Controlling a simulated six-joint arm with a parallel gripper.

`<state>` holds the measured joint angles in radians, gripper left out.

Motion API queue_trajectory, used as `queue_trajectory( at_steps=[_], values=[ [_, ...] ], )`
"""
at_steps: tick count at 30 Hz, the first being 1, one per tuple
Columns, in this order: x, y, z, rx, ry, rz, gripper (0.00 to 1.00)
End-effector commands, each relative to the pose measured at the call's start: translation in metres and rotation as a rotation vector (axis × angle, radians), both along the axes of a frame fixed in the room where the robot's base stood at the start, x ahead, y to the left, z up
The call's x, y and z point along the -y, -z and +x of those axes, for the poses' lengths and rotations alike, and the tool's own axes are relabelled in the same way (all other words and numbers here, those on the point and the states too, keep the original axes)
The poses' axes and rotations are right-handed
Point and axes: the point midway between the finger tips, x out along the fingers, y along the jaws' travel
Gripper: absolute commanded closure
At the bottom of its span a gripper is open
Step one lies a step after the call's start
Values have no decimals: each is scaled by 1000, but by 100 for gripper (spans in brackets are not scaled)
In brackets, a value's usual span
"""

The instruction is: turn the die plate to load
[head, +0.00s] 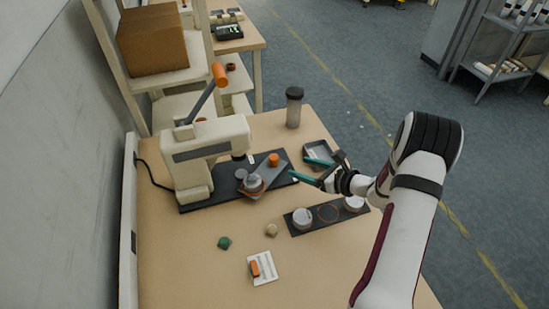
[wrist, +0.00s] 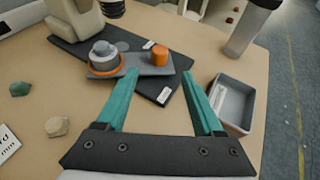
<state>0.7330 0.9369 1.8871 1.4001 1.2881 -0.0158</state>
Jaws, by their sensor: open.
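The die plate (head: 268,174) is a grey bar on the black base of a cream lever press (head: 205,150). An orange knob (head: 274,160) stands at one end. At the other end, a round metal piece (head: 252,181) sits in an orange ring. In the wrist view the plate (wrist: 145,69) lies across the base, with its knob (wrist: 160,55) on the right, just beyond the gap between my fingertips. My gripper (head: 298,167) has teal fingers spread open and empty, to the right of the knob. It also shows in the wrist view (wrist: 160,74). No contact with the knob is visible.
A grey tray (wrist: 235,98) is close to my right finger. A dark-lidded canister (head: 294,108) stands behind. A black strip (head: 318,225) with white round pieces lies in front. Green (head: 224,242) and beige (head: 271,230) lumps and a white card (head: 262,275) lie on the table.

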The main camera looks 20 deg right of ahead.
Motion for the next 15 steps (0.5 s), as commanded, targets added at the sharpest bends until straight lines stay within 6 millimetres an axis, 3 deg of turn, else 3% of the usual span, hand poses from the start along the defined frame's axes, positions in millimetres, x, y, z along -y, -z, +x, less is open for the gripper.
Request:
queue_trajectory(
  at_steps=[9,15],
  values=[
    [-41,34,71,1,-5,1,31],
    [-53,44,94,0,-4,2,31]
  ],
)
